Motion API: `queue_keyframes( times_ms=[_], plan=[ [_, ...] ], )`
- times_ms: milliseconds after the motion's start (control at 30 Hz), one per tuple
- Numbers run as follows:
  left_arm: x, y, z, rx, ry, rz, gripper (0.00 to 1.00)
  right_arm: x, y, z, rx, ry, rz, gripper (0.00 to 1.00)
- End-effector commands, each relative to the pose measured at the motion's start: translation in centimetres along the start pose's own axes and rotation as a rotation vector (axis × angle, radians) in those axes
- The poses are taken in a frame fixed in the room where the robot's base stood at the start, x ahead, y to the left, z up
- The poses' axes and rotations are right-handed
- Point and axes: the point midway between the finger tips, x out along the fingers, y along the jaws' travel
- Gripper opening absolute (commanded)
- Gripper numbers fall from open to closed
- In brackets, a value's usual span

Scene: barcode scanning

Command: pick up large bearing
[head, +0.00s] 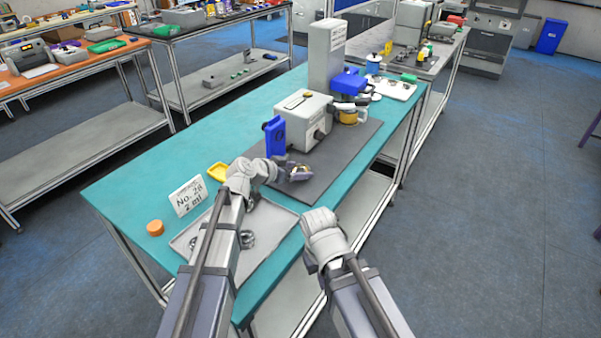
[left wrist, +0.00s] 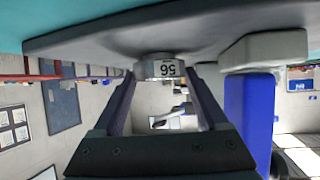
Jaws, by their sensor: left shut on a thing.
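My left gripper (head: 298,173) is above the dark mat (head: 335,160), in front of the grey-white box machine (head: 303,120). In the left wrist view its two fingers are shut on a short metallic ring-like piece (left wrist: 160,67), with a "56" label that reads upside down. I take this piece to be the large bearing; its full shape is hidden. A shallow grey tray (head: 262,262) lies at the near edge, with metal rings (head: 247,240) partly hidden by my left arm. My right arm is at the table's right edge; its gripper fingers do not show.
A blue panel (head: 275,136) stands beside the box machine. The teal tabletop (head: 130,185) is mostly clear at left.

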Motion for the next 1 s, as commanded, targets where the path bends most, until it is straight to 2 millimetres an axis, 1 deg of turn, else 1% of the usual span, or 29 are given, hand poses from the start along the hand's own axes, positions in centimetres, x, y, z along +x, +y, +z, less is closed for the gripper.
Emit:
queue_keyframes(
  times_ms=[33, 67, 500, 567, 800, 1000],
  plan=[
    [0.0, 0.0, 0.0, 0.000, 0.000, 0.000, 0.55, 0.0, 0.0, 0.0, 0.000, 0.000, 0.000, 0.00],
    [0.0, 0.0, 0.0, 0.000, 0.000, 0.000, 0.52, 0.0, 0.0, 0.0, 0.000, 0.000, 0.000, 0.00],
    [0.0, 0.0, 0.0, 0.000, 0.000, 0.000, 0.02, 0.0, 0.0, 0.0, 0.000, 0.000, 0.000, 0.00],
    [0.0, 0.0, 0.0, -0.001, 0.001, 0.000, 0.00, 0.0, 0.0, 0.0, 0.000, 0.000, 0.000, 0.00],
    [-0.1, 0.0, -0.1, -0.001, 0.001, 0.000, 0.00, -0.1, 0.0, 0.0, 0.000, 0.000, 0.000, 0.00],
    [-0.6, 0.0, -1.1, 0.000, 0.001, 0.000, 0.00, -1.3, 0.1, 0.1, 0.000, 0.000, 0.000, 0.00]
  ],
)
